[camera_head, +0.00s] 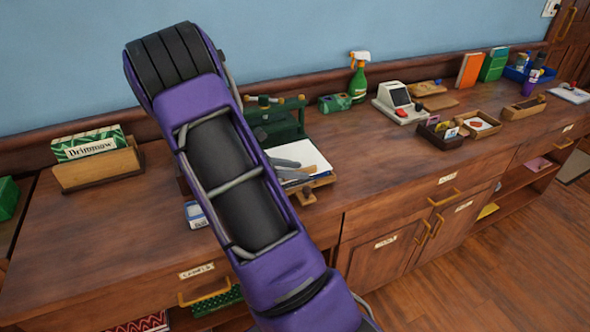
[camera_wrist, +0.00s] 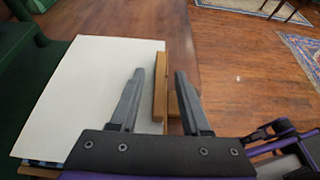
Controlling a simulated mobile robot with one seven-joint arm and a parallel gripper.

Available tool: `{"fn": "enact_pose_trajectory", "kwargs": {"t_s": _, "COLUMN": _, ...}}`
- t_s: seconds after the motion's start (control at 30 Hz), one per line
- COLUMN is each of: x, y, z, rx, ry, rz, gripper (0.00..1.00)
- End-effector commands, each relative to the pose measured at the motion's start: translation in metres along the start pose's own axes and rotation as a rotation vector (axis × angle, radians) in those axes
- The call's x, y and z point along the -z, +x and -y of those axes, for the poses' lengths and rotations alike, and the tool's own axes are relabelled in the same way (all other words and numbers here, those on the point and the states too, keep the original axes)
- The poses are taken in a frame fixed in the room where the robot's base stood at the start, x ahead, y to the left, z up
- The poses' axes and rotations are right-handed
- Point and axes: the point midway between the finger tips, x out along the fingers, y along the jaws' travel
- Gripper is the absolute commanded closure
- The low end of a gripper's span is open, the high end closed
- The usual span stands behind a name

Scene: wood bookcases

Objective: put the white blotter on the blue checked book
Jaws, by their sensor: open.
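A flat white sheet, which looks like the white blotter (camera_wrist: 80,90), lies at the left in the wrist view. It also shows in the head view (camera_head: 307,157), partly behind my arm. A sliver of blue checked pattern, perhaps the blue checked book (camera_wrist: 40,163), shows under its near left corner; the rest is hidden. My gripper (camera_wrist: 160,72) is open and empty. Its left finger is over the sheet's right side and its right finger is past the wooden edge. A wooden piece (camera_wrist: 160,88) shows between the fingers. I cannot tell whether they touch anything.
A dark green machine (camera_head: 277,122) stands just behind the sheet. A small blue-and-white box (camera_head: 195,214) is left of my arm. A wooden holder (camera_head: 98,168) stands at the far left. A card terminal (camera_head: 398,102) and spray bottle (camera_head: 358,78) stand right. The counter's front-left is clear.

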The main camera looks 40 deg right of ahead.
Motion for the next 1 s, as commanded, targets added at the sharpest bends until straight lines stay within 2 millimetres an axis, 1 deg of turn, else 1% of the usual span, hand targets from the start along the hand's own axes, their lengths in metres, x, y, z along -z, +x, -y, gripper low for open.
{"fn": "enact_pose_trajectory", "kwargs": {"t_s": 0.07, "x": -0.003, "y": -0.003, "z": 0.000, "rx": -0.001, "ry": 0.001, "rz": 0.000, "gripper": 0.53}}
{"fn": "enact_pose_trajectory", "kwargs": {"t_s": 0.17, "x": -0.002, "y": -0.014, "z": -0.001, "rx": -0.004, "ry": 0.000, "rz": -0.001, "gripper": 0.53}}
{"fn": "enact_pose_trajectory", "kwargs": {"t_s": 0.27, "x": -0.002, "y": -0.033, "z": -0.001, "rx": -0.005, "ry": 0.000, "rz": -0.002, "gripper": 0.53}}
{"fn": "enact_pose_trajectory", "kwargs": {"t_s": 0.5, "x": -0.002, "y": -0.085, "z": -0.001, "rx": -0.005, "ry": 0.000, "rz": -0.001, "gripper": 0.53}}
{"fn": "enact_pose_trajectory", "kwargs": {"t_s": 0.6, "x": -0.002, "y": -0.102, "z": -0.001, "rx": -0.003, "ry": 0.001, "rz": -0.001, "gripper": 0.53}}
{"fn": "enact_pose_trajectory", "kwargs": {"t_s": 0.7, "x": -0.002, "y": -0.113, "z": 0.000, "rx": -0.002, "ry": 0.000, "rz": 0.000, "gripper": 0.53}}
{"fn": "enact_pose_trajectory", "kwargs": {"t_s": 0.8, "x": -0.002, "y": -0.119, "z": 0.000, "rx": -0.001, "ry": 0.000, "rz": -0.001, "gripper": 0.53}}
{"fn": "enact_pose_trajectory", "kwargs": {"t_s": 1.0, "x": -0.002, "y": -0.121, "z": 0.000, "rx": 0.000, "ry": 0.000, "rz": 0.000, "gripper": 0.53}}
